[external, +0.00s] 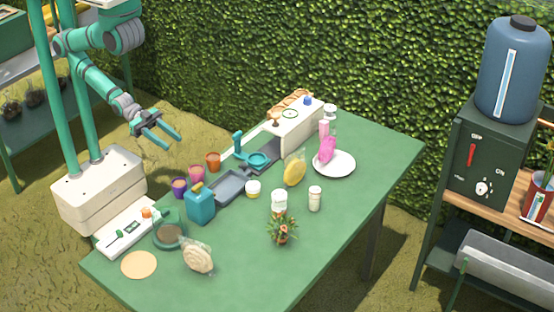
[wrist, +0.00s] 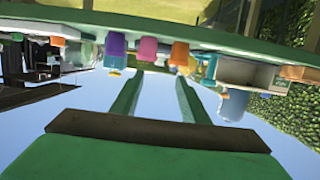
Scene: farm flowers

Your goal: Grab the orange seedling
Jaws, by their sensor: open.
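A small orange pot (external: 213,162) stands at the table's near-left edge, in a row with a pink pot (external: 197,174) and a purple pot (external: 179,187). I cannot make out a seedling in it. The wrist view looks upside down and shows the orange pot (wrist: 180,54), pink pot (wrist: 147,49) and purple pot (wrist: 116,43) beyond the fingers. A bushy plant with orange blooms (external: 282,230) stands farther along the table. My gripper (external: 168,145) is open and empty, in the air left of the table; its fingers also show in the wrist view (wrist: 158,76).
Hedges stand behind; a shelf with a water tank (external: 510,75) is right.

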